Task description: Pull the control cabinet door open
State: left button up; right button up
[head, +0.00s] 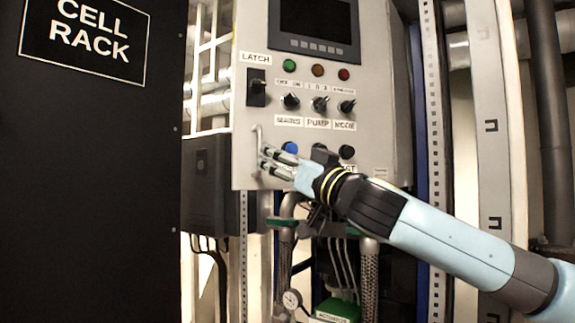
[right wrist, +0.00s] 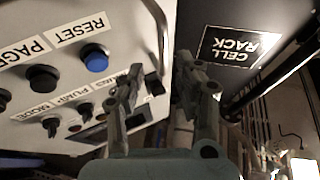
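The control cabinet door (head: 300,175) is a light grey panel with a screen, lamps, knobs and buttons. Its thin metal handle (head: 257,137) is upright near the door's left edge; it also shows in the right wrist view (right wrist: 162,32). My right gripper (head: 266,161) is at the lower part of the handle. In the right wrist view its two fingers (right wrist: 158,78) are apart, with the handle bar running toward the gap between them. Contact with the handle cannot be made out. A black latch switch (head: 257,92) sits above the handle. My left gripper is out of view.
A large black cell rack (head: 90,170) fills the left side. A dark box (head: 206,185) stands between it and the door. Metal uprights (head: 437,130) and pipes stand at the right.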

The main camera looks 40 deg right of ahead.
jog(key=shift+v, duration=1.45)
jog(key=shift+w+a+f, duration=0.1)
jog(key=shift+f, duration=0.05)
